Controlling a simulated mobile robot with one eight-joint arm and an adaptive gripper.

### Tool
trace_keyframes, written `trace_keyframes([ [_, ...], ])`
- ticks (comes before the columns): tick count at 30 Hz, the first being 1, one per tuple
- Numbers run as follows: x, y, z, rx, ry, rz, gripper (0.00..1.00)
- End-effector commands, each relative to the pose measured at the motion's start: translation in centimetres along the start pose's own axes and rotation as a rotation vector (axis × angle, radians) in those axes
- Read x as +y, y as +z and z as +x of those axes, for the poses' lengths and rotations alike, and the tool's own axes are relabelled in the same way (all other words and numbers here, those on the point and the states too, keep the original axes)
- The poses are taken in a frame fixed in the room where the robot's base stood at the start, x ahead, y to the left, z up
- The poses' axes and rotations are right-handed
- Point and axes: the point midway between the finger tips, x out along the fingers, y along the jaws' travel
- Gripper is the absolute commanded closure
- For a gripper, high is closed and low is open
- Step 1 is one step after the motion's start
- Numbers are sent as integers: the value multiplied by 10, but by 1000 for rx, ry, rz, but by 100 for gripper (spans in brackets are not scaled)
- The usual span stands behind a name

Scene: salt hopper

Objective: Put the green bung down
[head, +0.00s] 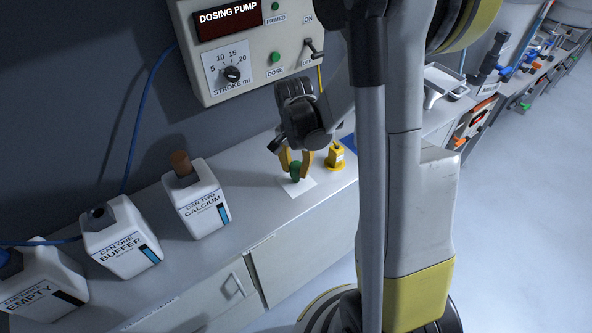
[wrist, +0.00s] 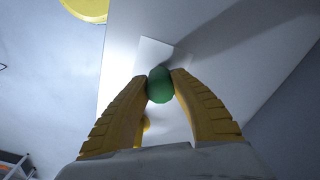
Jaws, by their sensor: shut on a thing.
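The green bung (head: 295,171) is between the yellow fingers of my gripper (head: 296,168), over a white square mat (head: 298,187) on the bench top. In the wrist view, the green bung (wrist: 160,85) is pinched between both fingertips of my gripper (wrist: 160,84). The white mat (wrist: 153,52) shows behind it there. I cannot tell whether the bung touches the mat or is just above it.
A yellow bottle (head: 336,155) stands just right of my gripper. Cans labelled calcium (head: 197,200), buffer (head: 120,240) and empty (head: 45,282) stand to the left. The dosing pump panel (head: 245,50) is on the wall above. Bench space left of the mat is clear.

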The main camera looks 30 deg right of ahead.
Motion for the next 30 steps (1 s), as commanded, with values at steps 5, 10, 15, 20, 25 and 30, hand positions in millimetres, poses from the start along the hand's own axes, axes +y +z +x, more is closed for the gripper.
trace_keyframes([
  [5,0,0,0,0,0,0,100],
  [10,0,0,4,0,0,0,100],
  [15,0,0,4,0,0,0,55],
  [20,0,0,4,0,0,0,55],
  [25,0,0,-3,0,0,0,55],
  [30,0,0,-34,0,0,-1,55],
])
